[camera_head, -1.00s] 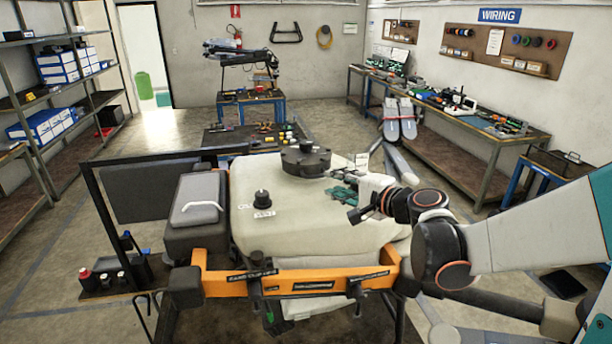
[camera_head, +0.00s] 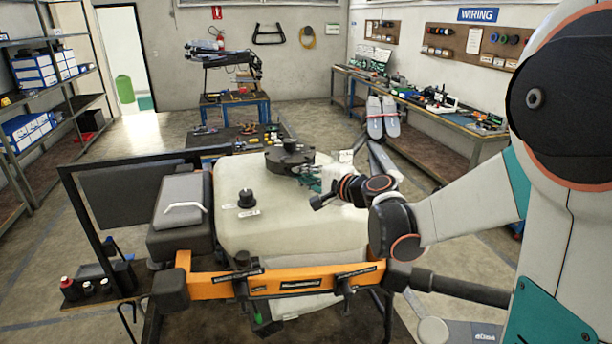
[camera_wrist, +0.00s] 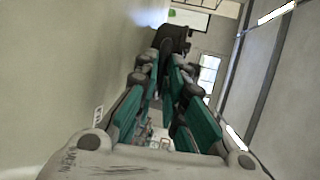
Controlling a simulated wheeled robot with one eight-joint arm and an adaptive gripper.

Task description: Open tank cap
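The cream tank (camera_head: 285,240) sits on the orange-fronted frame. Its broad dark tank cap (camera_head: 290,158) is on top near the back, seated on the tank. My gripper (camera_head: 308,180), with teal fingers, is low beside the cap's right front side. In the wrist view my gripper (camera_wrist: 165,75) has its fingers apart, with a gap between them. The dark cap (camera_wrist: 173,38) shows just beyond and between the fingertips. Whether the fingertips touch it cannot be told. The tank's pale surface (camera_wrist: 60,70) fills the left of the wrist view.
A small black knob (camera_head: 246,198) stands on the tank's left front. A grey box (camera_head: 181,205) adjoins the tank's left side. The orange bar (camera_head: 285,282) crosses the front. A tool table (camera_head: 235,140) stands behind, and a long workbench (camera_head: 430,115) lines the right wall.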

